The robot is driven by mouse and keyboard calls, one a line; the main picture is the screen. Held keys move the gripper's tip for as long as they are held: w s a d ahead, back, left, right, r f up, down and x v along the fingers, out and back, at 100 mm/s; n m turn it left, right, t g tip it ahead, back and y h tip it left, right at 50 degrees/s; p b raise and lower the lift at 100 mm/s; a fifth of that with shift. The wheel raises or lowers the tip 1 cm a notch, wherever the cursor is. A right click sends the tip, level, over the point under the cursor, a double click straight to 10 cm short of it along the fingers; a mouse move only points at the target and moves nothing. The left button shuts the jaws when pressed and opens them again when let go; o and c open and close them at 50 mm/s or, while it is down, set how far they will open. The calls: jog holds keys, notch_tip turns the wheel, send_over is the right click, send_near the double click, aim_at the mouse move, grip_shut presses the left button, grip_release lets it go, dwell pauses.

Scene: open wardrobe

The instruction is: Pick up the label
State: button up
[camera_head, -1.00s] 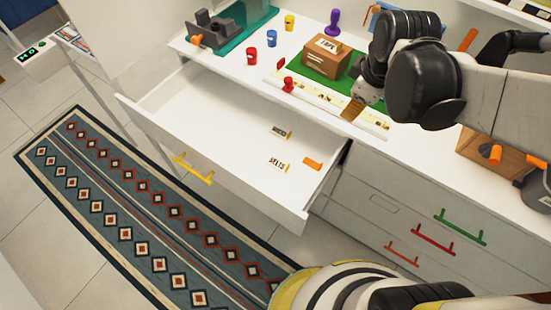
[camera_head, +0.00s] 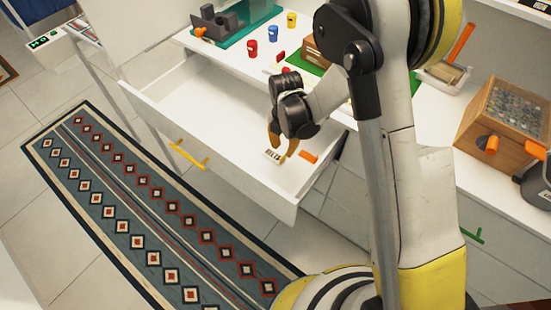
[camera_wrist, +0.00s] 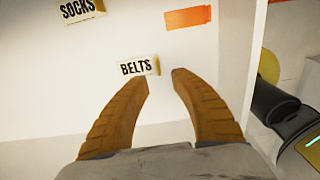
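The cream BELTS label (camera_wrist: 138,67) lies on the white drawer floor; it also shows in the head view (camera_head: 271,155). A similar SOCKS label (camera_wrist: 80,9) lies farther off at the top left of the wrist view; in the head view my gripper appears to hide it. My gripper (camera_wrist: 160,77) is open with two tan fingers, and it also shows in the head view (camera_head: 280,154). The BELTS label is just beyond the fingertips, near the left one, and not between the fingers. I cannot tell whether that finger touches it.
An orange piece (camera_head: 308,156) lies in the open drawer (camera_head: 200,110) beside the label. The drawer's front wall has a yellow handle (camera_head: 188,155). Red (camera_head: 251,48), blue (camera_head: 273,33) and yellow (camera_head: 291,20) cups stand on the counter behind. Most of the drawer floor is clear.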

aim_at(283, 157)
jog(key=f+b, duration=0.1)
jog(key=f, duration=0.1)
jog(key=f+b, duration=0.1)
jog(key=f, duration=0.1)
jog(key=f+b, duration=0.1)
jog(key=f, duration=0.2)
jog(key=shift+w, duration=0.25)
jog(key=shift+r, duration=0.1)
grip_shut()
